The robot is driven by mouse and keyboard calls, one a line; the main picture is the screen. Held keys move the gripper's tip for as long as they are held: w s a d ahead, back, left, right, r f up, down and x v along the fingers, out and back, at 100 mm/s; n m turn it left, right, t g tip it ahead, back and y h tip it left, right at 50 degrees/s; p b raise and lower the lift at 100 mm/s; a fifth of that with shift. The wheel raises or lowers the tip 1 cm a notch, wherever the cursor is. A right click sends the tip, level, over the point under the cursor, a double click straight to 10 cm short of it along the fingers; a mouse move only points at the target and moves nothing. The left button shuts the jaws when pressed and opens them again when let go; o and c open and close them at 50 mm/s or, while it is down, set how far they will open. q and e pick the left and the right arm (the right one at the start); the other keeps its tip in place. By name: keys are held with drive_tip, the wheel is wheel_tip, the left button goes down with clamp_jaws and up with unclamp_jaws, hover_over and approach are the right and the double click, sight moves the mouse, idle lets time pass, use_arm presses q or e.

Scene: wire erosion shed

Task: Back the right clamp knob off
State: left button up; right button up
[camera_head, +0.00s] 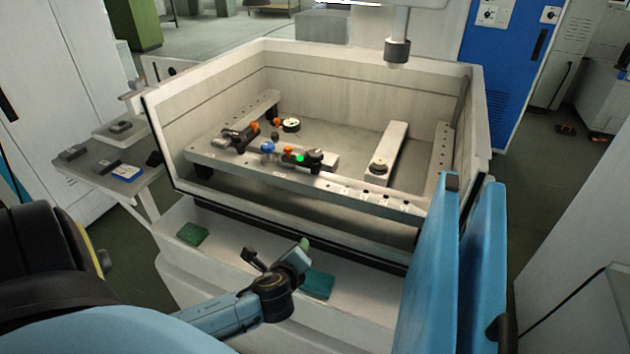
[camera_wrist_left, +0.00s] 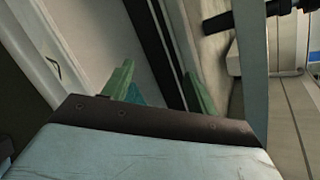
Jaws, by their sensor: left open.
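A front rail (camera_head: 340,188) runs across the open tank. It carries a dark clamp with an orange knob (camera_head: 254,127) on the left. Farther right are a blue ball knob (camera_head: 267,147), a smaller orange part (camera_head: 288,150), a bright green spot (camera_head: 300,158) and a dark round knob (camera_head: 315,155). I cannot tell which is the right clamp knob. My left gripper (camera_head: 303,246) is outside the tank, low in front of its wall, apart from the clamps. In the left wrist view its green fingers (camera_wrist_left: 162,92) are spread and empty. My right gripper is not in view.
The tank's front wall (camera_head: 280,215) stands between my left gripper and the clamps. A green pad (camera_head: 192,234) and a teal pad (camera_head: 318,285) lie on the ledge. A nozzle (camera_head: 397,50) hangs above the tank. A side shelf (camera_head: 100,175) is at left.

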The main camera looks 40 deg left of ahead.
sight(313, 160)
use_arm(q)
drive_tip(key=w+a+r+m+t+y, duration=0.1)
drive_tip(key=w+r+m+t, duration=0.2)
drive_tip(key=r+m, duration=0.35)
drive_tip(key=w+a+r+m+t+y, duration=0.1)
drive_tip(key=w+r+m+t, duration=0.25)
drive_tip(key=r, duration=0.55)
drive_tip(key=shift+m+g, duration=0.3)
drive_tip(key=shift+g, duration=0.15)
drive_tip(key=x, duration=1.3)
drive_tip(key=shift+s+r, duration=0.1)
drive_tip(key=shift+r, duration=0.05)
drive_tip(key=c, duration=1)
drive_tip(key=shift+o, duration=0.2)
